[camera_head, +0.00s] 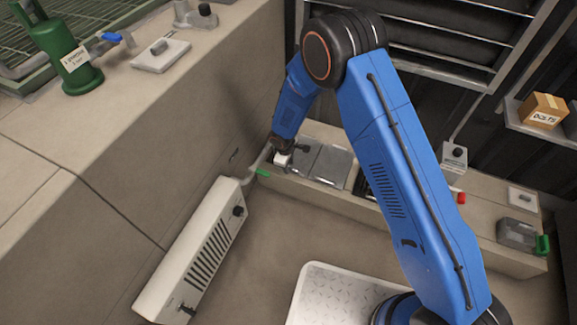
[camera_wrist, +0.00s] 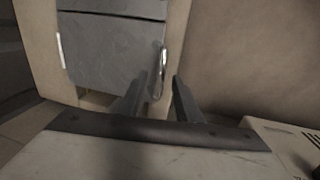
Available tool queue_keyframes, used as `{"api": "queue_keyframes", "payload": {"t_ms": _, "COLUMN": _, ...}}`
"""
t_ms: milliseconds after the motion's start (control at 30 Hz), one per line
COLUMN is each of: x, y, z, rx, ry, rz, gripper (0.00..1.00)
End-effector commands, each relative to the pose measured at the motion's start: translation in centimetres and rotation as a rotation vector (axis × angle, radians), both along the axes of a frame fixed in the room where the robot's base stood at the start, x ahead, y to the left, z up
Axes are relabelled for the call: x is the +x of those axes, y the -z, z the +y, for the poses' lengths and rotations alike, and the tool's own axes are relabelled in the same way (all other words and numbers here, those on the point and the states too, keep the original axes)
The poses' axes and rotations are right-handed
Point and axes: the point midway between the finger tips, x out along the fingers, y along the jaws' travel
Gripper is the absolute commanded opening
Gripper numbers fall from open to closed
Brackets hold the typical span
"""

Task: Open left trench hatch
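A grey metal hatch panel (camera_wrist: 112,48) fills the upper left of the wrist view, set in a beige surround. A thin shiny handle (camera_wrist: 162,62) stands at its right edge. My gripper (camera_wrist: 160,84) has its two dark fingers apart, with the handle's lower end between them in the picture; I cannot tell whether they touch it. In the head view, grey hatch panels (camera_head: 331,164) lie on the low beige trench at the back, and my gripper (camera_head: 283,160) is at their left end. My blue arm hides part of the trench.
A white louvred unit (camera_head: 200,250) stands left of the trench along the beige wall. A green valve body (camera_head: 66,50) sits on the left ledge. A cardboard box (camera_head: 541,110) rests on a shelf at right. Floor is clear before the trench.

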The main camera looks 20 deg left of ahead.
Motion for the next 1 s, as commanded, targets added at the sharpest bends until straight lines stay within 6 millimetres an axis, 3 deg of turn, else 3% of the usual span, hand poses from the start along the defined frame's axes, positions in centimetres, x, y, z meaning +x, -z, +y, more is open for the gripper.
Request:
{"api": "queue_keyframes", "payload": {"t_ms": 400, "x": 0.15, "y": 0.74, "z": -0.02, "rx": 0.000, "ry": 0.000, "rz": 0.000, "gripper": 0.31}}
{"api": "queue_keyframes", "payload": {"t_ms": 533, "x": 0.15, "y": 0.73, "z": -0.03, "rx": 0.000, "ry": 0.000, "rz": 0.000, "gripper": 0.02}}
{"api": "queue_keyframes", "payload": {"t_ms": 567, "x": 0.15, "y": 0.73, "z": -0.03, "rx": 0.000, "ry": 0.000, "rz": 0.000, "gripper": 0.00}}
{"api": "queue_keyframes", "payload": {"t_ms": 1000, "x": 0.32, "y": 0.24, "z": -0.05, "rx": 0.002, "ry": 0.001, "rz": 0.017, "gripper": 0.00}}
